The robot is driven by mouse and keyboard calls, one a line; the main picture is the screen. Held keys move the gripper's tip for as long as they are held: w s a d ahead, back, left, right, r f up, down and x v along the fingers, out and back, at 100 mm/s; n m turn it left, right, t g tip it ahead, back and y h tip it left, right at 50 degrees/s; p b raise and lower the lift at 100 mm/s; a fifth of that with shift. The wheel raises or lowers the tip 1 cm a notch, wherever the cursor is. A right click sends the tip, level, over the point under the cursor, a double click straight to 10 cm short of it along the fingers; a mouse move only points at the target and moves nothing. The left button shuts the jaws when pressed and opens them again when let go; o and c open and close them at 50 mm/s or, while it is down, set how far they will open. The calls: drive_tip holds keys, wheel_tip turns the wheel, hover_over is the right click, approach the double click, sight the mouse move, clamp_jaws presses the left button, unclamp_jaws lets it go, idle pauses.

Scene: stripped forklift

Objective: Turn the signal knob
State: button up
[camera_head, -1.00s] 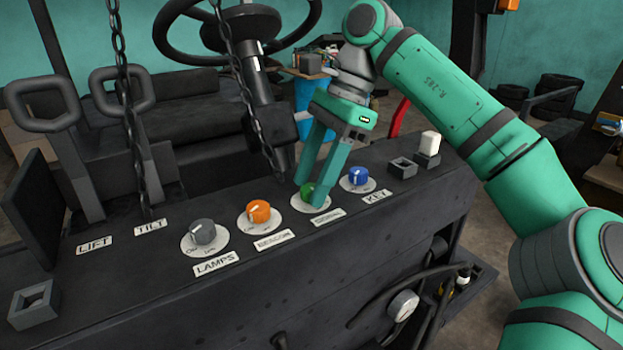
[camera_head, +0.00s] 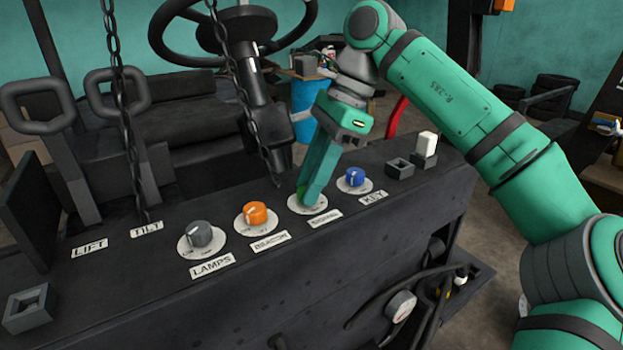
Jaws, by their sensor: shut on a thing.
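The signal knob (camera_head: 302,187) is green and sits on a white round dial plate (camera_head: 308,208) on the dark console, above a label that appears to read SIGNAL (camera_head: 325,219). My gripper (camera_head: 308,196) reaches down from above with its fingers shut on this knob. The fingers hide most of the knob, and its pointer cannot be seen. Only a sliver of green shows at the left edge of the fingers.
An orange knob (camera_head: 255,214) and a grey knob (camera_head: 200,233) stand to the left. A blue knob (camera_head: 354,176) is close on the right. A chain (camera_head: 245,95) and the steering column (camera_head: 268,125) rise behind. Two levers stand at the left.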

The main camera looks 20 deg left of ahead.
drive_tip(key=m+t, duration=0.1)
drive_tip(key=m, duration=0.2)
drive_tip(key=shift+s+d+y, duration=0.1)
drive_tip(key=shift+y, duration=0.3)
drive_tip(key=shift+s+m+t, duration=0.15)
drive_tip(key=shift+m+t, duration=0.65)
drive_tip(key=shift+m, duration=1.3)
drive_tip(key=o, duration=1)
drive_tip(key=shift+o, duration=0.2)
drive_tip(key=shift+r, duration=0.1)
drive_tip(key=v, duration=1)
drive_tip(key=shift+r, duration=0.25)
drive_tip(key=shift+s, duration=0.1)
